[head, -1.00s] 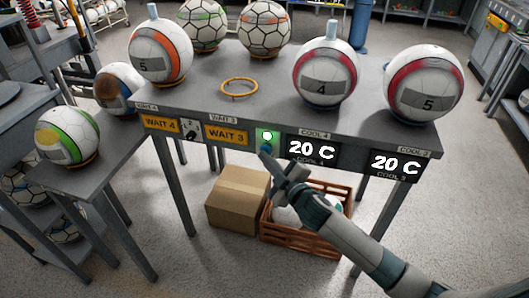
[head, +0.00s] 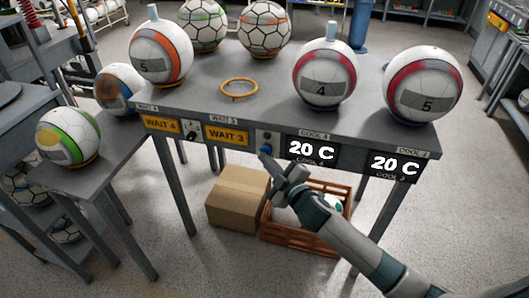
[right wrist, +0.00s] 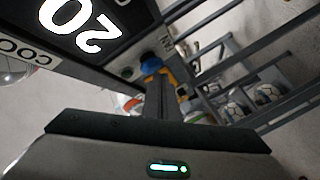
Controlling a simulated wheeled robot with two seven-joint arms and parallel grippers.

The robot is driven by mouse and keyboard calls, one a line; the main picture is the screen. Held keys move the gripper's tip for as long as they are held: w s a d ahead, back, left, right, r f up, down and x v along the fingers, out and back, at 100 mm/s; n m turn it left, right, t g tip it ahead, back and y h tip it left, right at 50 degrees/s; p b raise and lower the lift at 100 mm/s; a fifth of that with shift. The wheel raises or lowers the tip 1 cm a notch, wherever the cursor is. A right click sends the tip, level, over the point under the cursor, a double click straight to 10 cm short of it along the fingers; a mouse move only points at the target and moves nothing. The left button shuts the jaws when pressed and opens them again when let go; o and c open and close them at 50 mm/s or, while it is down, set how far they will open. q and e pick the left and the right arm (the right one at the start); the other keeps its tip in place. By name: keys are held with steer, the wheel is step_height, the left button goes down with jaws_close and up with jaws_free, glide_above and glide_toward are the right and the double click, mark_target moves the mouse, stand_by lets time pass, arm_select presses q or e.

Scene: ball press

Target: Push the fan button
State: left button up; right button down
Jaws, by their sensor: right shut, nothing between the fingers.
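A small grey control panel (head: 268,138) sits on the table's front edge, between the WAIT 3 label and the left 20 C display. A blue button (head: 266,150) is on its lower part; the button also shows in the right wrist view (right wrist: 151,64). My right gripper (head: 266,157) is shut and empty, its tip right at the blue button. In the right wrist view the shut fingers (right wrist: 158,86) point at the button and partly overlap it; I cannot tell whether they touch. The panel's indicator is dark. My left gripper is out of view.
The grey table (head: 205,100) carries several balls and an orange ring (head: 239,88). The left 20 C display (head: 312,150) is just right of the panel. A cardboard box (head: 236,198) and a brown crate (head: 290,238) stand on the floor below.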

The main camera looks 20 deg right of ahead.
steer(key=s+a+p, duration=0.1)
steer(key=s+a, duration=0.2)
steer(key=s, duration=0.2)
steer(key=shift+a, duration=0.2)
stand_by(0.6)
stand_by(1.9)
